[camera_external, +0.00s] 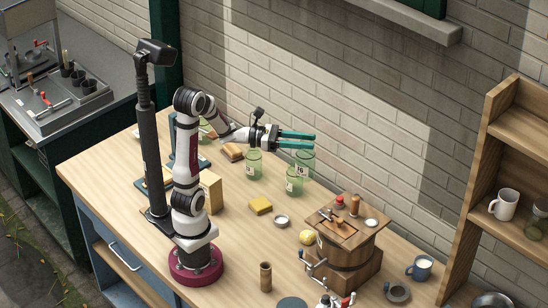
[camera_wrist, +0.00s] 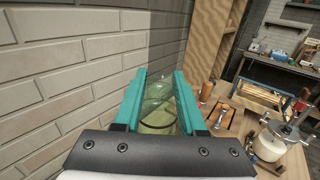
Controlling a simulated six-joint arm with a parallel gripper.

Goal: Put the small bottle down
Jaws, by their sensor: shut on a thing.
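My gripper (camera_external: 305,140) has teal fingers and reaches out to the right, near the brick wall. It is shut on a small bottle of pale green glass (camera_external: 304,162), which hangs upright below the fingertips. In the wrist view the small bottle (camera_wrist: 158,104) shows between the two teal fingers of my gripper (camera_wrist: 160,90). In the outside view its lower part overlaps a similar green jar (camera_external: 293,182). I cannot tell whether the bottle touches the wooden table (camera_external: 232,240) or that jar.
Another green jar (camera_external: 254,164) stands to the left. A yellow block (camera_external: 260,205), a small metal lid (camera_external: 282,220) and a lemon (camera_external: 307,237) lie nearer. A shelf (camera_external: 470,190) with a white mug (camera_external: 505,204) is at the far right.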

